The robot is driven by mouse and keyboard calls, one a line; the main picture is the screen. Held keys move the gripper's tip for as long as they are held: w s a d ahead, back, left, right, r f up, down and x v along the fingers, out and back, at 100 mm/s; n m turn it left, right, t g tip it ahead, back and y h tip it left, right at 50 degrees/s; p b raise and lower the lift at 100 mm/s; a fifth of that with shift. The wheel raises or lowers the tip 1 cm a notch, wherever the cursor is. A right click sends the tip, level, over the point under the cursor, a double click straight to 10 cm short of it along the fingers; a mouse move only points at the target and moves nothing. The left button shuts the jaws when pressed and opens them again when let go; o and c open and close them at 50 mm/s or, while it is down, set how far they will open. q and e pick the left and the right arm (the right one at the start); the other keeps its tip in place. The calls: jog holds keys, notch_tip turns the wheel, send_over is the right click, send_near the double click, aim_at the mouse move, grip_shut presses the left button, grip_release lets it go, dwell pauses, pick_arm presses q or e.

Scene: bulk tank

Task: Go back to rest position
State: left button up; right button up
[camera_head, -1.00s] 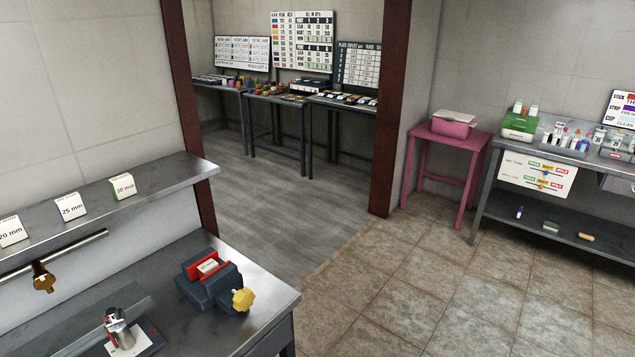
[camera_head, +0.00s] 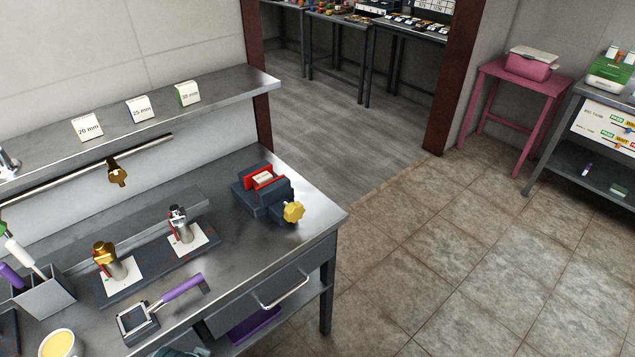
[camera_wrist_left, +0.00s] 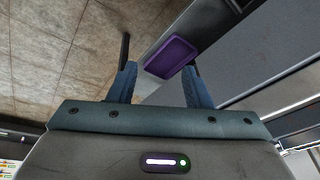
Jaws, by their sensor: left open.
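My left gripper (camera_wrist_left: 160,62) shows in the left wrist view with its two blue fingers spread apart. Nothing is between the fingertips except a view of a purple tray (camera_wrist_left: 172,57) beyond them. In the head view only a small blue-grey piece shows at the bottom edge, in front of the bench, and I cannot tell if it belongs to my arm. My right gripper is in neither view.
A steel bench (camera_head: 235,262) carries a dark vise with a yellow knob (camera_head: 293,212), two metal fittings on white cards, a purple-handled tool (camera_head: 182,287) and a yellow-filled cup (camera_head: 62,344). A drawer handle (camera_head: 286,289) juts out. Tiled floor (camera_head: 450,270) is clear to the right.

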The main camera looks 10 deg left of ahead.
pick_arm(q)
notch_tip(320, 180, down, 27)
jog(key=s+a+g, duration=0.1)
jog(key=a, duration=0.2)
jog(key=s+f+g, duration=0.1)
jog(key=s+f, duration=1.7)
jog(key=f, duration=0.1)
jog(key=shift+s+a+n, duration=0.3)
jog(key=shift+s+a, duration=0.05)
